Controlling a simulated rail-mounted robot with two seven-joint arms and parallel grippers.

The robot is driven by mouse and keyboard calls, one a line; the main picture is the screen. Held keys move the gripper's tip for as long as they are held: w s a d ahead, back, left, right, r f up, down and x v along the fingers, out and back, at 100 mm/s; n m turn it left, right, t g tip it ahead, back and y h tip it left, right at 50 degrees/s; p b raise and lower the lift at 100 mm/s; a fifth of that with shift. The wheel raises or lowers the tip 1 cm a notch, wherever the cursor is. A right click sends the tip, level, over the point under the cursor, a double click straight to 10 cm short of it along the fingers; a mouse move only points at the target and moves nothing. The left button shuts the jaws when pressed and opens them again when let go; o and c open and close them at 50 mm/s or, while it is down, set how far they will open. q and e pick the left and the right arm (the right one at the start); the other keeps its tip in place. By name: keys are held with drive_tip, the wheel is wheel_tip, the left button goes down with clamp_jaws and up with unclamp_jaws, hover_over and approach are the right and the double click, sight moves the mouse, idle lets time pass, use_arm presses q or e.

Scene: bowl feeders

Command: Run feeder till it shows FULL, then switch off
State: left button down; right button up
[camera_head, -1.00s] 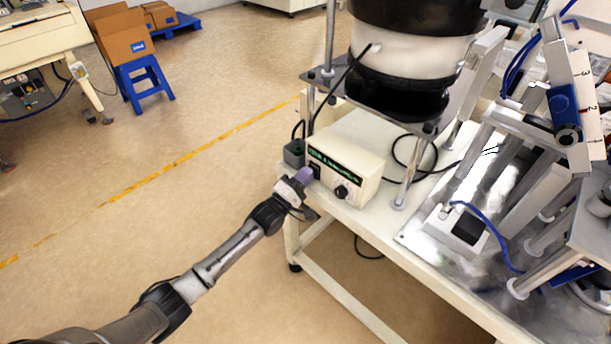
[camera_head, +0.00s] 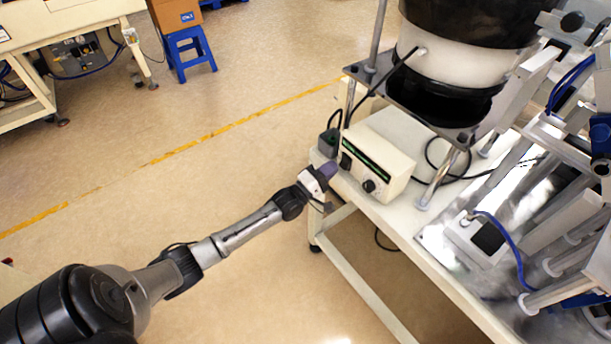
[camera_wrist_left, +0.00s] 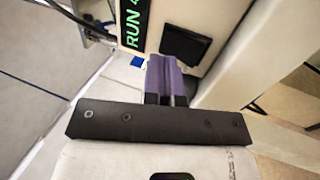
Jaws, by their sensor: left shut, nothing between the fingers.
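The feeder's cream control box (camera_head: 398,167) stands on the white table, with a dark display strip (camera_head: 367,158) and a round black knob (camera_head: 369,186) on its front. In the left wrist view the display (camera_wrist_left: 132,24) shows green letters reading RUN and part of a further character, cut off by the frame edge. A black rocker switch (camera_wrist_left: 187,45) sits beside the display. My left gripper (camera_head: 331,169) is shut and empty in front of the switch end of the box. Its purple fingertips (camera_wrist_left: 165,80) point at the switch; I cannot tell whether they touch. My right gripper is not in view.
The feeder bowl (camera_head: 440,65), white with black bands, stands on a dark plate above the box. Black cables loop behind the box. A metal fixture with blue tubes (camera_head: 507,237) fills the right side. Open floor lies left of the table.

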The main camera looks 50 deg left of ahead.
use_arm(q)
drive_tip(key=s+p, duration=0.2)
drive_tip(key=s, duration=0.9)
drive_tip(key=shift+a, duration=0.25)
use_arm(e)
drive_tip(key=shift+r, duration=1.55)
use_arm(q)
drive_tip(key=shift+r, duration=0.1)
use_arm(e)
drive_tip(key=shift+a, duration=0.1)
